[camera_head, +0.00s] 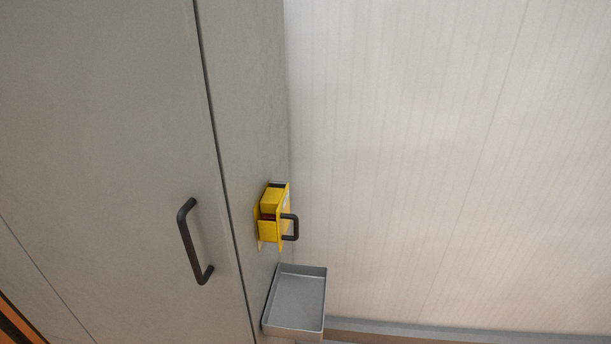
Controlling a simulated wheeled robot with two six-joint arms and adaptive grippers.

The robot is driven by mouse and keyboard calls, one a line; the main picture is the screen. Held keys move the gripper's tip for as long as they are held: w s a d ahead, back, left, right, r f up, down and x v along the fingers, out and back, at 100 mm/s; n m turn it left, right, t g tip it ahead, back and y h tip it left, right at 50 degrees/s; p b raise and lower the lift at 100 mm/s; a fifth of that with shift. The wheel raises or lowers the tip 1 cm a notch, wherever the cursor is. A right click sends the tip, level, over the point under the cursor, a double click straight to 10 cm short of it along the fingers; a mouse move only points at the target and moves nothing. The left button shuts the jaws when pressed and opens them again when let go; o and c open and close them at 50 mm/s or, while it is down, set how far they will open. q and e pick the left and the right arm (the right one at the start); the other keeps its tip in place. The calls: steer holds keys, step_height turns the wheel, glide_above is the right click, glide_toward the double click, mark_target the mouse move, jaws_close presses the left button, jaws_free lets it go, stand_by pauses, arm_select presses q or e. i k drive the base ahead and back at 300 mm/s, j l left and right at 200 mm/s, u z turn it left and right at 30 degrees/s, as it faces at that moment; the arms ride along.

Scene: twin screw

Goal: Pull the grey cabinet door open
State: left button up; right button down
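The grey cabinet door (110,130) fills the left of the head view. It looks shut, with a thin dark seam along its right edge. A black bar handle (188,243) stands on the door near that edge, in the lower half of the picture. Nothing touches the handle. Neither my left gripper nor my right gripper shows in this view.
A yellow box with a black handle (270,213) is mounted on the cabinet's side, right of the door. Below it is an open grey tray (297,303) that looks empty. A pale ribbed wall (450,150) fills the right.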

mark_target(111, 185)
steer(key=k+u, duration=0.1)
steer(key=u, duration=1)
